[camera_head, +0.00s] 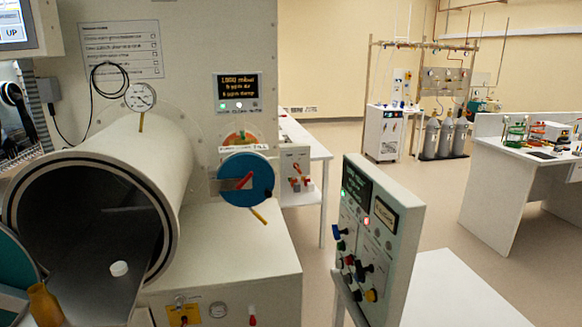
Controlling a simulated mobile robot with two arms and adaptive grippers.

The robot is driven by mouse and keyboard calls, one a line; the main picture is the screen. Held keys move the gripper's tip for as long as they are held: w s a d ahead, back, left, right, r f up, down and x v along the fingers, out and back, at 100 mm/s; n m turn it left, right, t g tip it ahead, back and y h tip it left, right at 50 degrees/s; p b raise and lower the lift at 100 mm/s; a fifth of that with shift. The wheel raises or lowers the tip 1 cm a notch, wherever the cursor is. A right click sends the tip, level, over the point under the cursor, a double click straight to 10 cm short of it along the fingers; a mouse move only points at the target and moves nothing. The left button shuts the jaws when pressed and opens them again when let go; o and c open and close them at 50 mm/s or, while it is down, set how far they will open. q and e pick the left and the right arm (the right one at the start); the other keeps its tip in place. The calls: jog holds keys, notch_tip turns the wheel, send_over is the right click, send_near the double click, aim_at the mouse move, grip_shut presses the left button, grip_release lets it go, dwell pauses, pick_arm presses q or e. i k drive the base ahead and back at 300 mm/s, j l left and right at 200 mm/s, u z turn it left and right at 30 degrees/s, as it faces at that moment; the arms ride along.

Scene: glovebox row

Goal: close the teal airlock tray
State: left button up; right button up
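A large white cylindrical airlock (165,165) lies at the left with its dark round mouth open toward me. A dark grey flat tray (105,290) sticks out of the mouth toward the bottom of the picture, so it is drawn out. A teal round door (14,270) stands open at the far left edge, mostly out of view. Neither of my grippers is in view.
A blue round disc (246,180) with a red mark sits on the glovebox front, right of the cylinder. A slanted control panel (370,235) with coloured knobs stands at centre right. Beyond it is open floor (425,210) and a white bench (500,185).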

aim_at(84, 285)
jog(key=u, duration=1.5)
